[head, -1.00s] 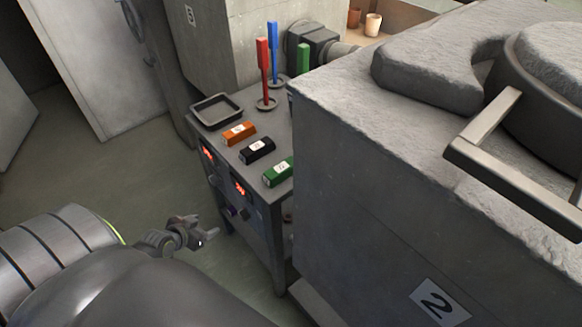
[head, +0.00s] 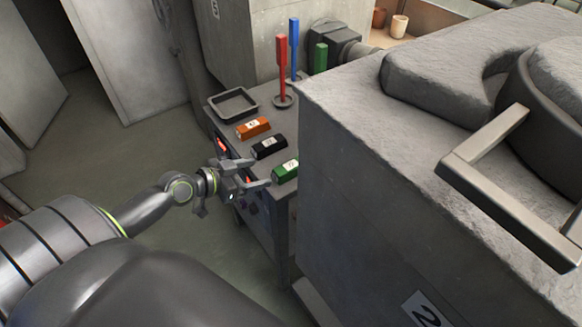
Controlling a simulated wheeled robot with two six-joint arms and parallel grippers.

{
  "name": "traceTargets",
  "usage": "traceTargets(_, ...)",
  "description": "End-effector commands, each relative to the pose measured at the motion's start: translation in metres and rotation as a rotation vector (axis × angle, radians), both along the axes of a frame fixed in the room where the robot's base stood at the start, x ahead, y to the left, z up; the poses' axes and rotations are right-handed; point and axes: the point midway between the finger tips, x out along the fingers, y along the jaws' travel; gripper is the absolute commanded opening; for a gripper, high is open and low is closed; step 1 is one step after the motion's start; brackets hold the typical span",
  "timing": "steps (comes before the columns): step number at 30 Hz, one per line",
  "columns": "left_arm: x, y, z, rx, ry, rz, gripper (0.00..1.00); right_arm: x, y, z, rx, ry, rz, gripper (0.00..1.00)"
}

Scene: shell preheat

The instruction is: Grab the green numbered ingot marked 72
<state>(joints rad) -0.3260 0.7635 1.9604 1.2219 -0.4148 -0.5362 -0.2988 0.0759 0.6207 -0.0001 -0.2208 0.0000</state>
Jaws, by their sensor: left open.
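The green ingot (head: 285,170) with a white number label lies on the grey bench top (head: 232,133), at the bench's near end; its number is too small to read surely. A black ingot (head: 269,147) and an orange ingot (head: 253,128), also labelled, lie behind it in a row. My left gripper (head: 262,174) is open and empty, just left of the green ingot, with its fingers pointing right toward it. A gap seems to remain, though depth is hard to judge. My right gripper is not in view.
A large grey block (head: 380,180) marked 2 stands close on the right, beside the green ingot. A dark tray (head: 233,103) sits at the bench's back left. Upright red (head: 282,70), blue (head: 294,50) and green (head: 320,58) bars stand behind. Floor at left is clear.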

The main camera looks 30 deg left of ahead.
Motion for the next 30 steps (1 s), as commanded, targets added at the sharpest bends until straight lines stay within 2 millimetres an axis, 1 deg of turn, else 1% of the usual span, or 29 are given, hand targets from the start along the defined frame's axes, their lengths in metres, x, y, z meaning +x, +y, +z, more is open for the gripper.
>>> traceTargets(1,0.008,-0.003,-0.001,-0.005,-0.003,0.003,0.64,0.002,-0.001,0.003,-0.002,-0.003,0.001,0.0)
traceTargets(10,0.05,-0.02,-0.02,-0.004,-0.001,0.002,0.64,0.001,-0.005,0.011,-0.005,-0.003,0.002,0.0)
traceTargets(12,0.056,-0.023,-0.024,-0.002,-0.001,0.003,0.64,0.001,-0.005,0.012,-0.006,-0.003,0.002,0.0)
traceTargets(15,0.062,-0.025,-0.027,-0.001,0.001,0.002,0.64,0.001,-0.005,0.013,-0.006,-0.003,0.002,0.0)
traceTargets(20,0.07,-0.028,-0.029,-0.001,0.001,0.002,0.64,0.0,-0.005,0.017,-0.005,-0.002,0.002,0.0)
traceTargets(26,0.093,-0.038,-0.035,-0.004,0.0,0.002,0.64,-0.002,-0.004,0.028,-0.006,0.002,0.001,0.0)
traceTargets(30,0.105,-0.042,-0.043,-0.001,0.001,0.002,0.64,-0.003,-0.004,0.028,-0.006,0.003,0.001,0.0)
